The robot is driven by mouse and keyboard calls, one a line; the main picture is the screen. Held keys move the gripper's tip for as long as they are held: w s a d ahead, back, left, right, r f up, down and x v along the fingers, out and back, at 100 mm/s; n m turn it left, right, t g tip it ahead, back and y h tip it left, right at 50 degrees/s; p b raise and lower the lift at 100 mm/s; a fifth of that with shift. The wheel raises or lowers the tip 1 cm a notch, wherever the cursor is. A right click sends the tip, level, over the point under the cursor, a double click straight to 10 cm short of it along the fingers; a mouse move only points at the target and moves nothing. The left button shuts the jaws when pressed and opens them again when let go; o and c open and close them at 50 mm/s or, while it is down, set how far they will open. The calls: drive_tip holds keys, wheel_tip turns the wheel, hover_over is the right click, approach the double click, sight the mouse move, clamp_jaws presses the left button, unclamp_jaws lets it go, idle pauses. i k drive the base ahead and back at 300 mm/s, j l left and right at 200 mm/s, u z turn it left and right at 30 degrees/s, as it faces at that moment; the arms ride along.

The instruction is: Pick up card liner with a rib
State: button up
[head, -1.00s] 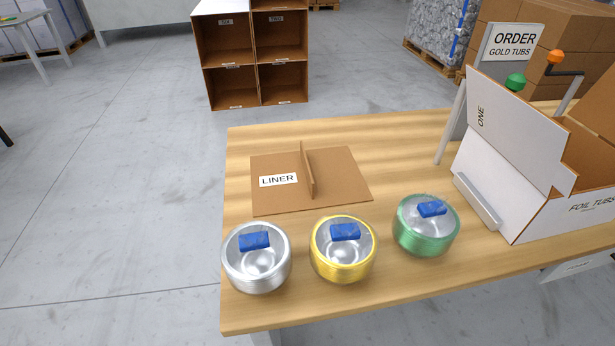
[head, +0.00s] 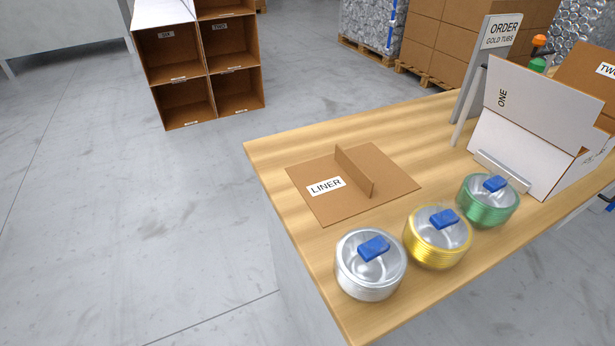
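The card liner (head: 388,173) is a flat brown cardboard sheet lying on the wooden table. An upright rib (head: 354,171) stands across its middle. A white label reading LINER (head: 326,187) is on its left part. Nothing lies on the liner or covers it. My gripper is not in view.
Silver (head: 370,285), gold (head: 437,254) and green (head: 488,213) tubs with blue pieces stand in front of the liner. An open white box (head: 510,145) and an ORDER GOLD TUBS sign (head: 501,33) are at the right. Cardboard cubbies (head: 235,55) stand on the floor beyond.

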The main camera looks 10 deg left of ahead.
sight(343, 184)
drive_tip(key=i+j+z, duration=0.1)
drive_tip(key=j+z, duration=0.15)
drive_tip(key=j, duration=0.85)
drive_tip(key=j+z, duration=0.3)
drive_tip(key=j, duration=0.75)
drive_tip(key=k+j+z, duration=0.25)
drive_tip(key=j, duration=0.85)
drive_tip(key=i+j+z, duration=0.1)
drive_tip(key=j, duration=0.25)
drive_tip(key=i+j, duration=0.2)
drive_tip(key=j, duration=0.15)
drive_tip(key=i+j+z, duration=0.15)
drive_tip(key=j, duration=0.2)
drive_tip(key=i+j, duration=0.15)
drive_tip(key=j, duration=0.2)
drive_tip(key=i+j+z, duration=0.15)
drive_tip(key=j, duration=0.2)
drive_tip(key=i+j+z, duration=0.1)
drive_tip(key=j, duration=0.3)
drive_tip(key=i+j, duration=0.1)
drive_tip(key=j, duration=0.25)
drive_tip(key=i+j, duration=0.25)
drive_tip(key=j, duration=0.15)
drive_tip(key=i+j+z, duration=0.15)
drive_tip(key=i+j, duration=0.15)
